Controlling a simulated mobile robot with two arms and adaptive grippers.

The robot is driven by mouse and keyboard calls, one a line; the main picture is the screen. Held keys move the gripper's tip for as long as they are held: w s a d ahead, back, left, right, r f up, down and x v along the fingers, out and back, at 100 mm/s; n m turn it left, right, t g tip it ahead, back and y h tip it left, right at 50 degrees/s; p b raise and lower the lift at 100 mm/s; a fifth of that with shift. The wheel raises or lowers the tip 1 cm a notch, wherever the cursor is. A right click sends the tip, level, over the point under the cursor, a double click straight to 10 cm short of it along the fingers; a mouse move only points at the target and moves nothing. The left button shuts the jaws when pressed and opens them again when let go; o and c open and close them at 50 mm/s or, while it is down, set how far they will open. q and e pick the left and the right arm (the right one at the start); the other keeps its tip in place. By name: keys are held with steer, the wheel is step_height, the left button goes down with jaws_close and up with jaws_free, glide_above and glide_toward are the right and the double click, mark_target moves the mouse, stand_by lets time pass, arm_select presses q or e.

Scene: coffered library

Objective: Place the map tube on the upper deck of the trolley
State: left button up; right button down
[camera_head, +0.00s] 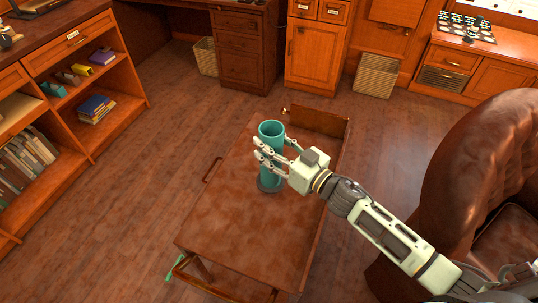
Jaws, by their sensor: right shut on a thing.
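The map tube (270,173) is a teal, open-topped cylinder, upright over the upper deck of the trolley (240,225). My right gripper (270,154) comes in from the right and is shut on the tube's side, a little above its middle. A dark round patch lies at the tube's foot. I cannot tell whether the foot touches the deck or is slightly above it. The fingers hide part of the tube's side. My left gripper is not in view.
The rest of the deck is bare, with a raised panel (318,121) at its far end. A brown leather armchair (465,165) stands close on the right. A bookshelf (60,110) stands at left. Wicker baskets (376,75) and cabinets line the back. Floor left of the trolley is clear.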

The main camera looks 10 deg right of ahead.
steer(key=f, duration=0.3)
steer(key=f+b, duration=0.1)
steer(key=shift+w+a+f, duration=0.1)
steer(key=shift+a+f, duration=0.2)
steer(key=c, duration=1.1)
jaws_free()
steer(key=shift+o, duration=1)
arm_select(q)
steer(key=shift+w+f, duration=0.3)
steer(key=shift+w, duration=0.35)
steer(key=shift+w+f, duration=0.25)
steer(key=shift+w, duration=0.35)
